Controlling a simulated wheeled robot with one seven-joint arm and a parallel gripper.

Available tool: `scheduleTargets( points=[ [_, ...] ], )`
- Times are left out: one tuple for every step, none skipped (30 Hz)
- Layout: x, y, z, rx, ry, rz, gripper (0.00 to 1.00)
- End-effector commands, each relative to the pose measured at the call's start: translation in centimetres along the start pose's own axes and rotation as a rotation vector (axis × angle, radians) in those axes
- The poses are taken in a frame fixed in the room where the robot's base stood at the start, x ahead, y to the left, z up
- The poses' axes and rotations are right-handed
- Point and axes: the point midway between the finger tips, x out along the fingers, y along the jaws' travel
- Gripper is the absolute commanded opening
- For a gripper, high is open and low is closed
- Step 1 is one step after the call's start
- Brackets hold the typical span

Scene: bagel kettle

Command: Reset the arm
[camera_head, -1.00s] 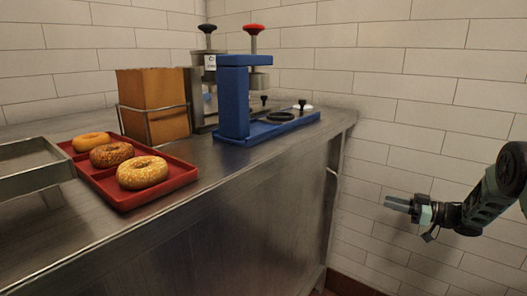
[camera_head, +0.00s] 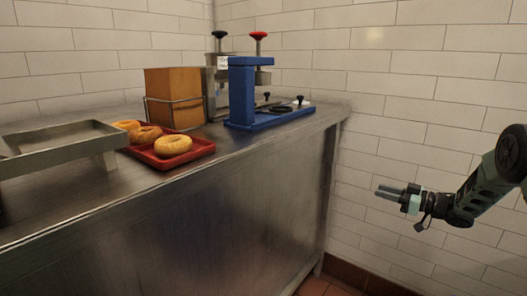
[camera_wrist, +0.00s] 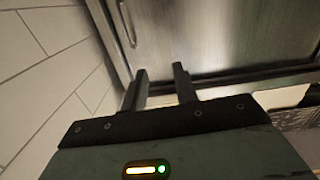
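My gripper (camera_head: 388,193) hangs in the air at the right, in front of the white tiled wall and clear of the counter. In the wrist view my gripper (camera_wrist: 160,88) shows two dark fingers standing apart with nothing between them. The fingers point toward the metal counter front, which lies beyond them.
A steel counter (camera_head: 240,185) fills the left and middle. On it are a red tray (camera_head: 200,150) with bagels (camera_head: 173,145), a raised metal tray (camera_head: 50,155), a brown box (camera_head: 174,95) in a wire holder, and a blue press (camera_head: 242,95). The floor (camera_head: 312,287) shows at the bottom.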

Motion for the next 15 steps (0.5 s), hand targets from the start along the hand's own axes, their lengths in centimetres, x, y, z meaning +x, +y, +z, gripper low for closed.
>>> scheduleTargets(
  points=[
    [1.0,-0.2,-0.8,-0.006,-0.006,0.018,0.29],
    [1.4,-0.2,-1.2,-0.008,-0.011,0.033,0.29],
    [2.3,-0.3,-1.8,-0.012,-0.018,0.053,0.29],
    [2.8,-0.4,-2.2,-0.014,-0.025,0.069,0.29],
    [3.4,-0.5,-2.8,-0.017,-0.033,0.087,0.29],
    [4.3,-0.7,-3.4,-0.019,-0.045,0.111,0.29],
    [4.9,-0.9,-3.9,-0.019,-0.054,0.129,0.29],
    [5.6,-1.1,-4.5,-0.02,-0.064,0.149,0.29],
    [6.5,-1.5,-5.1,-0.019,-0.082,0.176,0.29],
    [7.1,-1.9,-5.7,-0.016,-0.097,0.197,0.29],
    [7.9,-2.5,-6.3,-0.015,-0.112,0.217,0.29],
    [8.9,-3.3,-7.1,-0.008,-0.138,0.247,0.29],
    [9.6,-4.2,-7.8,-0.004,-0.161,0.269,0.29],
    [10.4,-5.2,-8.4,0.005,-0.187,0.29,0.29],
    [11.3,-6.9,-9.2,0.018,-0.231,0.32,0.29]
  ],
)
